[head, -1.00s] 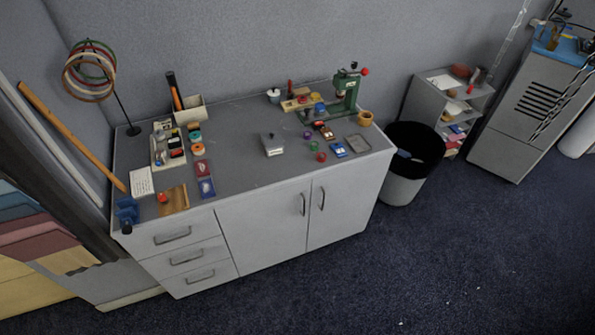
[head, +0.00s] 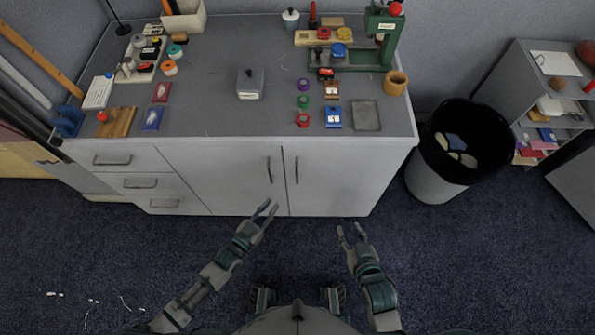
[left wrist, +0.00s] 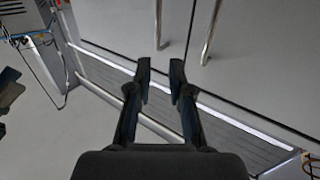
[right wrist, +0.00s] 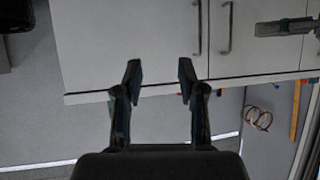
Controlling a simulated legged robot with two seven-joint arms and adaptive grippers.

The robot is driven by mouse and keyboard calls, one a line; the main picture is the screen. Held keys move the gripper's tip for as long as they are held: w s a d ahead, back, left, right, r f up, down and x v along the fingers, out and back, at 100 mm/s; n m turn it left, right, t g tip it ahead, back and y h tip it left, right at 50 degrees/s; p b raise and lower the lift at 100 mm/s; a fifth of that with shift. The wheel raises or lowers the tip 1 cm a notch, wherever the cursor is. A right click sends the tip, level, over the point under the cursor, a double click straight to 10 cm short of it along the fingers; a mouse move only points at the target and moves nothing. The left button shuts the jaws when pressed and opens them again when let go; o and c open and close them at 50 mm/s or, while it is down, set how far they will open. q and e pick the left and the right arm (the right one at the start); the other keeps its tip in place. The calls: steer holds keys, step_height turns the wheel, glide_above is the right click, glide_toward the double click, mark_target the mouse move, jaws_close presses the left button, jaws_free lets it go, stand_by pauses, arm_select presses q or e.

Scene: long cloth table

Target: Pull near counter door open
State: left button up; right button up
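The grey counter (head: 200,75) has two shut doors side by side, a left door (head: 222,178) and a right door (head: 335,178). The left door's handle (head: 269,169) and the right door's handle (head: 297,169) are upright bars by the seam. My left gripper (head: 268,208) is open and empty, in front of and below the left handle in the head view. In the left wrist view both handles lie beyond its fingers (left wrist: 160,75). My right gripper (head: 350,232) is open and empty, in front of the right door; its fingers (right wrist: 160,75) also show apart in the right wrist view.
Three drawers (head: 140,183) are left of the doors. A black-rimmed bin (head: 437,180) stands close to the counter's right end, with a shelf unit (head: 545,75) beyond. Small items and a green press (head: 380,45) are on the countertop.

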arm_select(q)
steer(key=b, duration=0.2)
glide_toward(297, 174)
steer(key=w, duration=0.3)
steer(key=w+d, duration=0.2)
steer(key=d, duration=0.1)
steer(key=w+d+b, duration=0.1)
steer(key=w+d, duration=0.1)
steer(key=shift+w+d+f, duration=0.2)
steer(key=shift+w+d, duration=0.15)
steer(key=shift+w, duration=0.05)
steer(key=shift+w+d, duration=0.1)
steer(key=shift+w, duration=0.45)
steer(key=shift+a+r, duration=0.1)
steer(key=shift+a, duration=0.4)
steer(key=shift+d, duration=0.1)
steer(key=shift+c, duration=1.2)
steer(key=shift+d, duration=0.3)
jaws_close()
arm_select(e)
steer(key=w+a+r+t+y, duration=0.1)
steer(key=w+r+t, duration=0.2)
steer(key=r+t, duration=0.3)
steer(key=shift+a+r+y, duration=0.3)
steer(key=shift+r+y, duration=0.1)
steer(key=shift+r, duration=0.35)
